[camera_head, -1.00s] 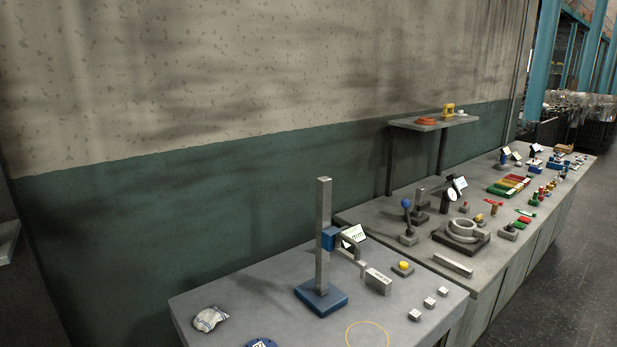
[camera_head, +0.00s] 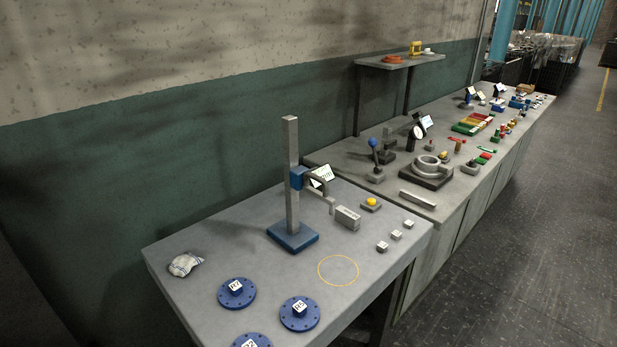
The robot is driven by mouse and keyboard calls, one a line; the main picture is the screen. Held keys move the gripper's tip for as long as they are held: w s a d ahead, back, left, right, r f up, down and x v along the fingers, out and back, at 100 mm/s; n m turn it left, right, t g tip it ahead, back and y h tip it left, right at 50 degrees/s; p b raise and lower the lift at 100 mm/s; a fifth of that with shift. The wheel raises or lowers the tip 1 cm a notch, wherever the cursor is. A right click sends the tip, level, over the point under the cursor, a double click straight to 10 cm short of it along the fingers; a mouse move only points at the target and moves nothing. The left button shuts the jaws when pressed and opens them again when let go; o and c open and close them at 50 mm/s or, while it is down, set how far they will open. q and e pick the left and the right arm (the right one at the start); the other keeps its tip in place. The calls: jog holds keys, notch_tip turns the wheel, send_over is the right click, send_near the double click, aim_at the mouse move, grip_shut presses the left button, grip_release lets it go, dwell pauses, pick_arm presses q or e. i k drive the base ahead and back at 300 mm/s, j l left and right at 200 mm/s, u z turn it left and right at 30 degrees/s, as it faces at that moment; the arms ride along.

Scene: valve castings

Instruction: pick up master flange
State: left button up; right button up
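Three round blue flanges lie on the near grey table: a left one (camera_head: 225,300), a right one (camera_head: 312,321) and a front one (camera_head: 268,344) cut by the lower picture edge. Each has bolt holes and a raised hub with a white marked tag. The markings are too small to read surely, so I cannot tell which flange is the master. Neither of my grippers is in view.
A blue-based height gauge (camera_head: 292,236) stands behind the flanges. A crumpled cloth (camera_head: 185,264) lies at the left, an empty orange circle (camera_head: 338,284) at the right. Small metal blocks (camera_head: 396,235) sit near the right edge. A second bench (camera_head: 340,158) adjoins behind.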

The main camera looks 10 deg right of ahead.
aim_at(395, 59)
jog(key=z, duration=0.5)
jog(key=i+l+z, duration=0.1)
jog(key=z, duration=0.35)
jog(key=i+l+z, duration=0.15)
jog(key=z, duration=0.3)
jog(key=i+l+z, duration=0.15)
jog(key=z, duration=0.3)
jog(key=i+z, duration=0.15)
jog(key=z, duration=0.3)
jog(key=i, duration=2.7)
jog(key=i+u, duration=0.2)
jog(key=i, duration=0.25)
jog(key=i+l+u, duration=0.15)
jog(key=i, duration=0.3)
jog(key=i+l+u, duration=0.2)
jog(key=i, duration=0.2)
jog(key=i+l+u, duration=0.15)
jog(key=i, duration=0.3)
jog(key=l, duration=0.05)
